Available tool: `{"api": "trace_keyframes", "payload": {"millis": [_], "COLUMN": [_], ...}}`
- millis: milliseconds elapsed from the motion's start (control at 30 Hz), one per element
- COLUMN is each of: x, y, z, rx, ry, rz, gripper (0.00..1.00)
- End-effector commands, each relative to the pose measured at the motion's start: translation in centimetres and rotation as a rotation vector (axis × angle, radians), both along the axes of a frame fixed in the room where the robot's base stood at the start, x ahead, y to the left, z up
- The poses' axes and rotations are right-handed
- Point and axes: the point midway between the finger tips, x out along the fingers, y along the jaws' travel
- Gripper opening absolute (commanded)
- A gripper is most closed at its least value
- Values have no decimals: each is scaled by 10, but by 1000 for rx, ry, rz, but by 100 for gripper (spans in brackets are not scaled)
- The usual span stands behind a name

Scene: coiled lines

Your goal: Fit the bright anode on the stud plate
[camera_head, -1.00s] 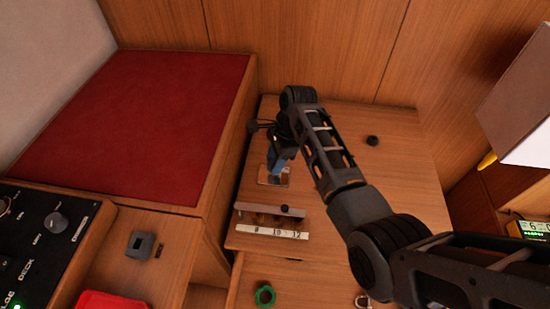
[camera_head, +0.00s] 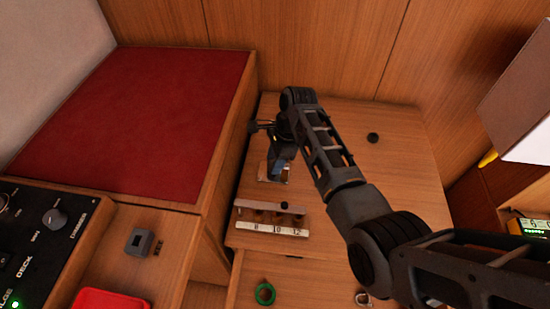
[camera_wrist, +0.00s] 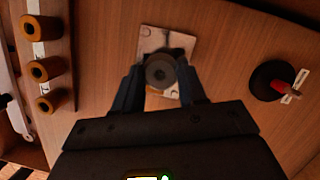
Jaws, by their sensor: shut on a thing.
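My gripper (camera_wrist: 160,88) is shut on a grey, round anode (camera_wrist: 160,70) with a dark hole in its middle. The anode is over the pale metal stud plate (camera_wrist: 152,36), which lies on the wooden top and covers part of it. The stud is hidden, and I cannot tell whether the anode touches the plate. In the head view my gripper (camera_head: 279,160) is at the stud plate (camera_head: 264,178), and the anode is hidden by the jaws.
A rack (camera_head: 243,207) with several brown anodes (camera_wrist: 45,70) and a number strip (camera_head: 277,229) stands near the plate. A black round thing (camera_head: 373,138) stands to the right. A green ring (camera_head: 265,293) lies in front. A raised red panel (camera_head: 140,120) is to the left.

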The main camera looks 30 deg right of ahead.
Motion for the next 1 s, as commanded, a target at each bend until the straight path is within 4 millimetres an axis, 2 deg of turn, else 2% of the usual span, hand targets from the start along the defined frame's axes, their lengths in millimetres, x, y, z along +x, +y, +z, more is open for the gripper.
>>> {"api": "trace_keyframes", "payload": {"millis": [867, 900, 1000], "x": [0, 0, 0], "y": [0, 0, 0], "z": [-24, -23, -23], "rx": [0, 0, 0], "ry": [0, -1, 0], "rz": [1, 1, 1], "gripper": [6, 44, 53]}}
